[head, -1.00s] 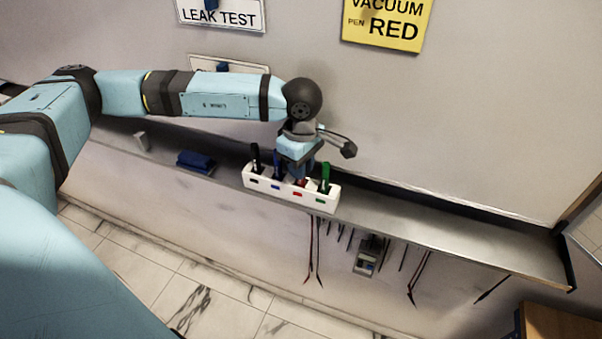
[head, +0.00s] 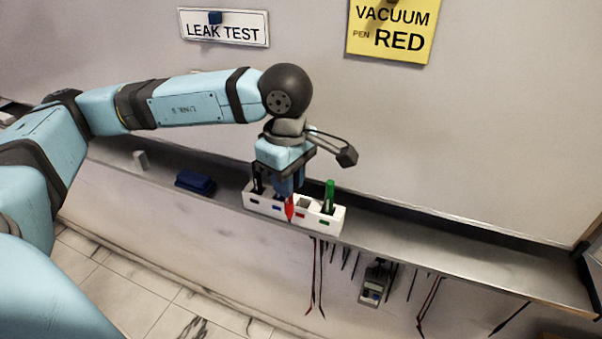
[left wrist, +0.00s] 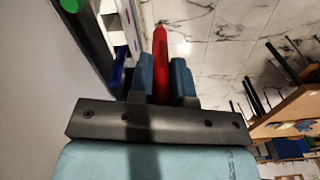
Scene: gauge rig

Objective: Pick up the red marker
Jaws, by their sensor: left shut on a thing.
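The red marker (head: 290,208) is held in my left gripper (head: 288,188) in the head view, in front of the white marker holder (head: 318,222). In the left wrist view the red marker (left wrist: 160,55) stands out between the two blue fingers of my left gripper (left wrist: 167,78), which are shut on it. The holder's slot above the red label looks empty. A green marker (head: 329,192) stands in the right slot. A black marker (head: 258,184) stands at the left, partly hidden by the gripper. My right gripper is not in view.
The holder stands on a narrow metal ledge (head: 450,261) along the wall. A dark blue eraser-like block (head: 195,182) lies left of it. A yellow sign (head: 392,30) reads VACUUM PEN RED. Cables and a meter (head: 373,283) hang below. The ledge's right part is clear.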

